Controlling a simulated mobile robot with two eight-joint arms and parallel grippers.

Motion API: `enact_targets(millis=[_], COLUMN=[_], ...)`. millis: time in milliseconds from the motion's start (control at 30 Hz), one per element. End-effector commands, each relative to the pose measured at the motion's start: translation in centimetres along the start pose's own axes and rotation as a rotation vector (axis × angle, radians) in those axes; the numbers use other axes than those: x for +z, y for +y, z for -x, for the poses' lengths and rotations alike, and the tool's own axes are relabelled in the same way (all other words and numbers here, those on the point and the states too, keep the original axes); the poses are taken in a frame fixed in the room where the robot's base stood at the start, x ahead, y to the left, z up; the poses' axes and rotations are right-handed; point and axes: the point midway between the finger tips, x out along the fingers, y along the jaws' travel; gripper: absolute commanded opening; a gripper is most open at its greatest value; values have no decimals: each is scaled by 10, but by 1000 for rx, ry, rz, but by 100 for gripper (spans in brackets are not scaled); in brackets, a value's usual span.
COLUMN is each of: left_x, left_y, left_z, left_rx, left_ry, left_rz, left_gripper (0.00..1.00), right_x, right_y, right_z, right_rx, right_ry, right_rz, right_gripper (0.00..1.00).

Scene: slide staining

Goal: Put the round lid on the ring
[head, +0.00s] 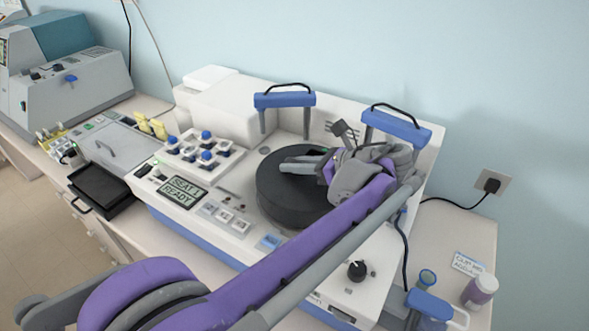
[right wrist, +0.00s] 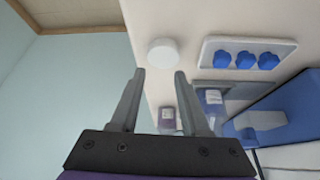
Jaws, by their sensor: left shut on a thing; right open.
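A thick round dark disc (head: 275,212), which looks like the round lid, is on or just above the white machine's deck in the head view. My left gripper (head: 300,164) reaches over the disc from the right, its fingers shut at its upper side. What it grips is mostly hidden by the fingers and wrist; the disc's lid seems the likely thing. I cannot make out a separate ring; anything under the disc is hidden. My right gripper (right wrist: 160,74) is open and empty in the right wrist view, away from the disc.
Two blue-handled brackets (head: 285,100) (head: 397,125) stand behind the disc. Blue-capped items (head: 206,155) sit to its left. A purple bottle (head: 480,291) stands at the right. The right wrist view shows a white round piece (right wrist: 163,53) and blue knobs (right wrist: 246,59).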

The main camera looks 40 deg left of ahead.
Motion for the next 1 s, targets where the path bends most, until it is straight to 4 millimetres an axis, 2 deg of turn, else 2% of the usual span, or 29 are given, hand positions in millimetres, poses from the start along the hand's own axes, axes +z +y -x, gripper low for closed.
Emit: enact_targets(millis=[133,467,500,633,1000], left_x=[-13,-15,-15,-15,-12], left_y=[0,0,0,0,0], left_z=[-5,-6,-6,-6,-3], left_rx=[0,0,0,0,-1], left_ry=[-1,-1,0,0,0], left_rz=[0,-1,0,0,0], left_gripper=[0,0,21,45,46], right_x=[0,3,2,2,0], right_y=[0,0,0,0,0], right_z=[0,-2,-2,-2,0], right_rx=[0,0,0,0,0], right_ry=[0,-2,-2,-2,0], right_rz=[0,0,0,0,0], right_gripper=[46,46,46,46,46])
